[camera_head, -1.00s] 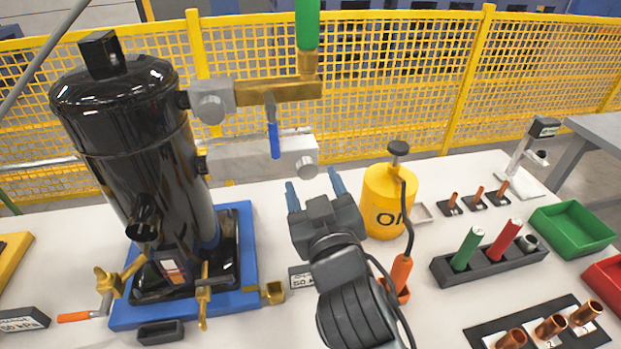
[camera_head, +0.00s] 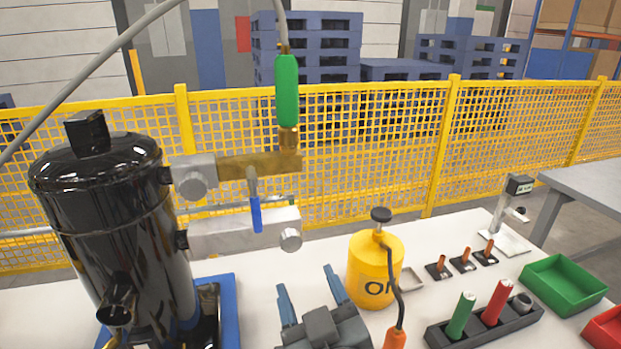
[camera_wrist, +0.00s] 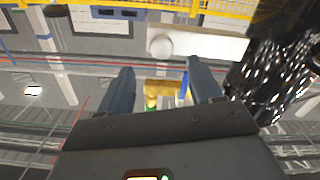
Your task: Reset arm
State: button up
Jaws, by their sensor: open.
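My gripper (camera_head: 308,292) is at the bottom middle of the head view, with its two blue fingers apart and nothing between them. It is just left of the yellow cylinder (camera_head: 362,270) and right of the black compressor (camera_head: 120,225). In the wrist view my gripper (camera_wrist: 158,82) also shows both fingers spread. Beyond them the wrist view shows a pale bar, a brass fitting (camera_wrist: 158,88) and part of the shiny black compressor (camera_wrist: 272,75). My arm behind the gripper is cut off by the bottom edge of the head view.
A brass fitting (camera_head: 240,164) with a green sleeve (camera_head: 287,90) and a blue-handled valve (camera_head: 256,214) sticks out from the compressor. To the right are a black holder (camera_head: 490,328) with green and red sticks, and a green tray (camera_head: 565,284). A yellow mesh fence (camera_head: 375,150) stands behind.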

jog(key=s+d+f+m+h, duration=0.1)
jog(key=s+d+f, duration=0.25)
jog(key=s, duration=0.25)
jog(key=s+d+f+m+g, duration=0.1)
jog(key=s+d+f, duration=0.2)
jog(key=s+d, duration=0.25)
jog(key=s+d+f+m+h, duration=0.1)
jog(key=s+d+f, duration=0.25)
jog(key=s, duration=0.25)
jog(key=s+d+r+m+h, duration=0.1)
jog(key=s+d, duration=0.3)
jog(key=s, duration=0.5)
jog(key=s+d+r+m+g+h, duration=0.1)
jog(key=s+d+r, duration=0.3)
jog(key=s, duration=0.6)
jog(key=shift+d+m+g+h, duration=0.3)
jog(key=shift+d+m+h, duration=0.2)
jog(key=shift+d+m, duration=0.15)
